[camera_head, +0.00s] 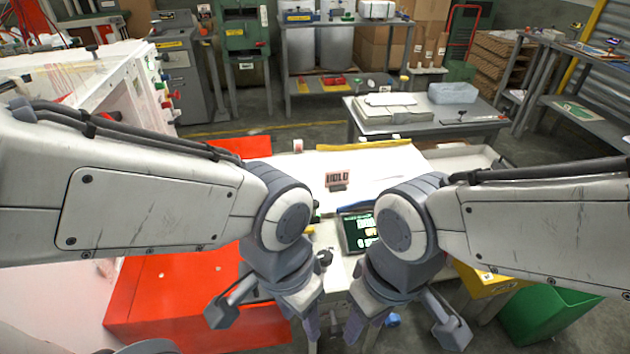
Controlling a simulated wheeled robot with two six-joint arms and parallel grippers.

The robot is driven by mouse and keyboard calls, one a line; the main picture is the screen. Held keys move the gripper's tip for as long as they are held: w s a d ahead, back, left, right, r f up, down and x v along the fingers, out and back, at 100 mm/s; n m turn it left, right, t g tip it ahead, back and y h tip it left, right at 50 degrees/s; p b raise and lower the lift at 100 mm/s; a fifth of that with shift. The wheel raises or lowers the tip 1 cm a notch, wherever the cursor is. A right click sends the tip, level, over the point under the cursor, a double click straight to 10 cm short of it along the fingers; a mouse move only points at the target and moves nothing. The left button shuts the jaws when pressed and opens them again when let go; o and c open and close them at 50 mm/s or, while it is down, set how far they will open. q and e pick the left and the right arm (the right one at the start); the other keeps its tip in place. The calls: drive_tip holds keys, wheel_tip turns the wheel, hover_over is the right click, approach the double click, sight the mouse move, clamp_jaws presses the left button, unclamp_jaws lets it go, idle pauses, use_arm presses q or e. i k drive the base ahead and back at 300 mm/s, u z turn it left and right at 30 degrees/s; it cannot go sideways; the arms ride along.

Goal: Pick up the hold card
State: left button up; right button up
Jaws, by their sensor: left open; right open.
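The hold card (338,179) is a small pinkish card with dark "HOLD" lettering, standing upright on a dark base on the white worktop (385,165). It is in the middle of the head view, beyond both wrists. My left gripper (309,326) points down at the bottom centre, nearer to me than the card. My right gripper (356,326) points down just to its right. Both are open, apart from the card, and I see nothing held in them. My wrists hide part of the worktop.
A dark display with green text (358,230) sits between my wrists. A red box (165,290) is at lower left, and a green bin (548,315) and a yellow bin (490,282) are at lower right. The worktop around the card is mostly clear.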

sight(337, 180)
drive_tip(key=u, duration=0.45)
drive_tip(key=k, duration=1.05)
drive_tip(key=z, duration=0.5)
drive_tip(key=i, duration=1.3)
drive_tip(key=u, duration=0.75)
drive_tip(key=i, duration=0.3)
drive_tip(key=u, duration=0.3)
